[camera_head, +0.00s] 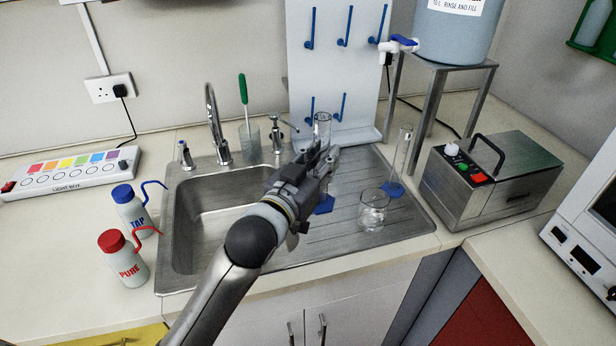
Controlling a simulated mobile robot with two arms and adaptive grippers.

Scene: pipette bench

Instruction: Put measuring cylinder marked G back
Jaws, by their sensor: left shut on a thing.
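My left gripper (328,158) is over the sink's ribbed drainboard, shut on a clear measuring cylinder (322,122) with a blue foot (325,204). The cylinder is roughly upright; its middle is hidden behind the gripper. I cannot tell whether its foot touches the drainboard. A second clear measuring cylinder (402,155) with a blue foot stands upright on the drainboard to the right. No letter G is readable on either cylinder. My right gripper is not in view.
A glass beaker (373,212) stands on the drainboard (345,240). The white peg board (361,85) with blue pegs rises behind. The sink basin (222,220) and tap (213,125) are left. A metal bath (490,185) and tank stand (432,95) are right.

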